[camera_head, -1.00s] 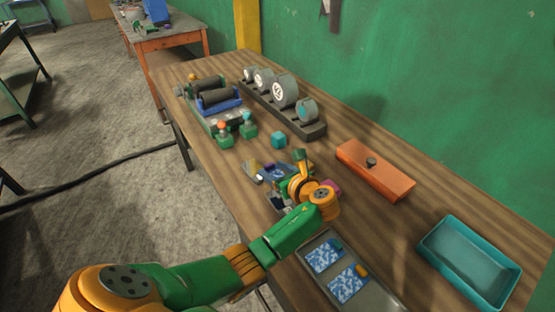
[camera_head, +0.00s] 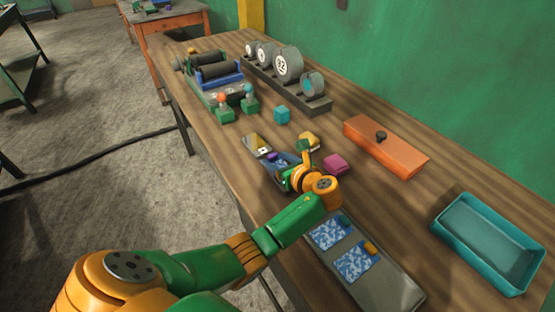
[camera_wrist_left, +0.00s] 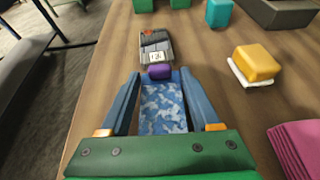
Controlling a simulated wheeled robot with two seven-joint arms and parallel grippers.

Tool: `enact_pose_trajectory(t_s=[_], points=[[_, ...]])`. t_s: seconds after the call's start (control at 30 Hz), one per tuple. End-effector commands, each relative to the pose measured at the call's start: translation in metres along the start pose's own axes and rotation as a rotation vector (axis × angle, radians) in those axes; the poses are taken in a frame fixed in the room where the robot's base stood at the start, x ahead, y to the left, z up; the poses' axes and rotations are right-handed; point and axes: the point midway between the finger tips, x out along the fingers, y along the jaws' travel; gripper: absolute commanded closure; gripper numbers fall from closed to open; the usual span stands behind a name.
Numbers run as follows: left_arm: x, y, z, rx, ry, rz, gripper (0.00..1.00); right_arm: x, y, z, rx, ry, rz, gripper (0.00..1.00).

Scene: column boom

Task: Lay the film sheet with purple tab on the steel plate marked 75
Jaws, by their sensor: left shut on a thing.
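My left gripper (camera_wrist_left: 158,80) has two blue fingers pointing forward in the left wrist view. It is shut on the film sheet (camera_wrist_left: 163,108), a blue-and-white mottled sheet with a purple tab (camera_wrist_left: 158,72) between the fingertips. In the head view the gripper (camera_head: 280,162) and purple tab (camera_head: 272,156) are near the middle of the table. The steel plate (camera_wrist_left: 154,43), with a white label, lies just ahead of the tab; I cannot read its number clearly. The plate (camera_head: 256,143) also shows in the head view. Whether the sheet touches it is unclear. My right gripper is not in view.
A grey tray (camera_head: 398,287) holds two mottled sheets with teal and orange tabs. A yellow block (camera_head: 309,139) and a magenta block (camera_head: 336,163) lie right of the gripper.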

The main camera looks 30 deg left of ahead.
Motion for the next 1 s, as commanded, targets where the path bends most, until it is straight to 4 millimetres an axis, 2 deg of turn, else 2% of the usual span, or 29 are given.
enact_pose_trajectory(t_s=[1.0], points=[[-0.0011, 0.0002, -0.0026, 0.000, 0.000, 0.000, 0.89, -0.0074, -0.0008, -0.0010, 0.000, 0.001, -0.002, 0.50]])
